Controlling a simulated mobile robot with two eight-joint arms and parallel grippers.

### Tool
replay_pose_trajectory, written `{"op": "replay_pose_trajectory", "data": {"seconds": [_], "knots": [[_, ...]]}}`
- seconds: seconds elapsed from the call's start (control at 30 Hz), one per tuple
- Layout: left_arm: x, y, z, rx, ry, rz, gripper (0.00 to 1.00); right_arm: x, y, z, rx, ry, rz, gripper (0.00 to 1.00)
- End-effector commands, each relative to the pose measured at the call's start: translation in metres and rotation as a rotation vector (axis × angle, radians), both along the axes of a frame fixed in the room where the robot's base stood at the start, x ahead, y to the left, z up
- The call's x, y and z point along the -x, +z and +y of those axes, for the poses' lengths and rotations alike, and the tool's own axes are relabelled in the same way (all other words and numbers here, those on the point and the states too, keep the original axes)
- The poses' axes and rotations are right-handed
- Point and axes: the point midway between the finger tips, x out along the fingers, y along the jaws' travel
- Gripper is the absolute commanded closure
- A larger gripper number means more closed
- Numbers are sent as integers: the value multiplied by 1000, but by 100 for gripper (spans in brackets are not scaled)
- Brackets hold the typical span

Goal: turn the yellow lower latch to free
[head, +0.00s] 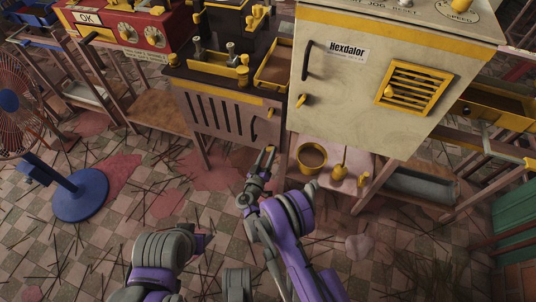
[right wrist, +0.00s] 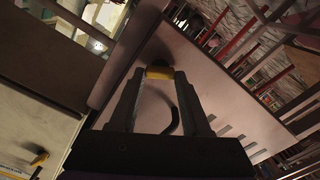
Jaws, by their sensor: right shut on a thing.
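The yellow lower latch (right wrist: 160,73) sits between the fingertips of my right gripper (right wrist: 158,84) in the right wrist view, and the fingers are shut on it. In the head view my right gripper (head: 265,157) reaches up to the lower right of the slotted brown cabinet door (head: 215,115). A bit of yellow shows at its tips there. How far the latch is turned cannot be told, as the fingers cover much of it. Another yellow latch (head: 270,112) sits higher on that door.
A black curved handle (head: 255,130) is on the brown door, close to my right gripper. The pale Hexdalor cabinet (head: 350,85) stands at right, with a yellow latch (head: 303,99). A yellow pot (head: 311,157) sits on the low shelf. A blue-based fan (head: 80,195) stands left.

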Motion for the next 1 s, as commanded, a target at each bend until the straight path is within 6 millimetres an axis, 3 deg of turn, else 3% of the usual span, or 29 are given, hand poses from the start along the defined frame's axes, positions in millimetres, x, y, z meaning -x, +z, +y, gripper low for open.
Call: {"op": "replay_pose_trajectory", "data": {"seconds": [0.5,1.0], "knots": [[-4,-20,0,0,0,2,50,0,-2,1,410,-1,134,100],[-4,-24,0,0,0,2,50,0,-1,0,564,-1,184,100]]}}
